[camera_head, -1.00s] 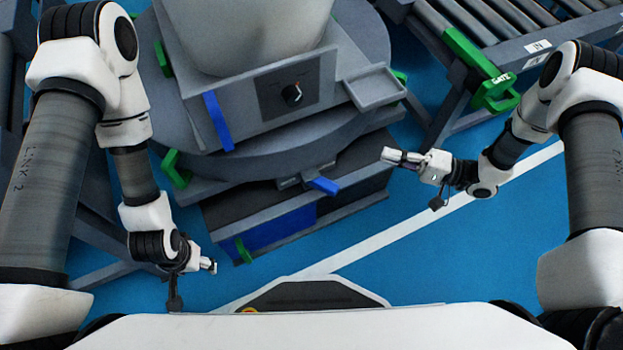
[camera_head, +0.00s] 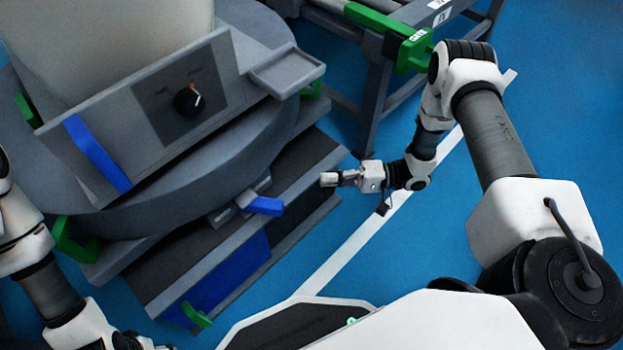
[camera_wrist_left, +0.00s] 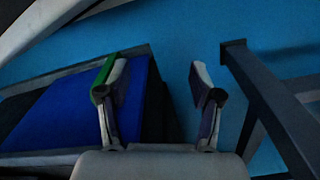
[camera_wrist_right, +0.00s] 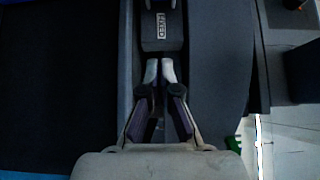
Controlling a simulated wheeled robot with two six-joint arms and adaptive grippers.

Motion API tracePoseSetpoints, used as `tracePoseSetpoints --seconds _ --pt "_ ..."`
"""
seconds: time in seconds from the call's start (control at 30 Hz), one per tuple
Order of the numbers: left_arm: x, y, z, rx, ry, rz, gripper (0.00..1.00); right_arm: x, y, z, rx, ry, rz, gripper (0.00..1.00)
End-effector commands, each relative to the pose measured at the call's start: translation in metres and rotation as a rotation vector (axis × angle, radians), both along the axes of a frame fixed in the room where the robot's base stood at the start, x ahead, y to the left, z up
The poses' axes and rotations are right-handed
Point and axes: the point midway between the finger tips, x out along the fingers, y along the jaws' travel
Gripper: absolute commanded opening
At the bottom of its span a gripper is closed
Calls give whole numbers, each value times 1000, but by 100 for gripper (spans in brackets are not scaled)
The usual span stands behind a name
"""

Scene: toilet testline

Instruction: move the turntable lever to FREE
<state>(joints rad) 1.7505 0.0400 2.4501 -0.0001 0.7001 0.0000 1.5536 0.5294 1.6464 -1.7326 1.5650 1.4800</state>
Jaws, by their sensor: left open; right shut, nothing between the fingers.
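The turntable (camera_head: 225,165) is a grey round platform at left in the head view. A short blue lever (camera_head: 265,206) sticks out from a grey bracket (camera_head: 228,214) under its rim, pointing right. My right gripper (camera_head: 328,179) is shut and empty, right of the lever tip and apart from it in the picture. In the right wrist view its closed fingertips (camera_wrist_right: 160,70) point at a grey block with a small label (camera_wrist_right: 163,25), too unclear to read surely. My left gripper (camera_wrist_left: 160,85) is open and empty in the left wrist view; its fingers are cut off in the head view.
A green gate part (camera_head: 408,48) and roller stand are at the top. Blue floor (camera_head: 400,240) lies open at right.

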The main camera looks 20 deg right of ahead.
Motion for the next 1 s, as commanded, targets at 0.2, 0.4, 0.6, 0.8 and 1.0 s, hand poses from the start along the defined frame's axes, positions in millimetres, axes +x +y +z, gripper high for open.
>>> tracePoseSetpoints --seconds 0.2,0.4,0.6,0.8,1.0 --pt "0 0 -23 0 0 0 65 15 42 -5 1 -1 5 0" --pt "0 0 -41 0 0 1 65 30 83 -5 0 -1 7 0" --pt "1 0 -52 0 -2 3 65 5 101 -3 1 3 2 0" --pt "1 0 -53 1 -3 4 65 -2 105 0 0 0 1 0" --pt "1 0 -52 0 -3 4 65 -2 105 0 0 0 1 0"
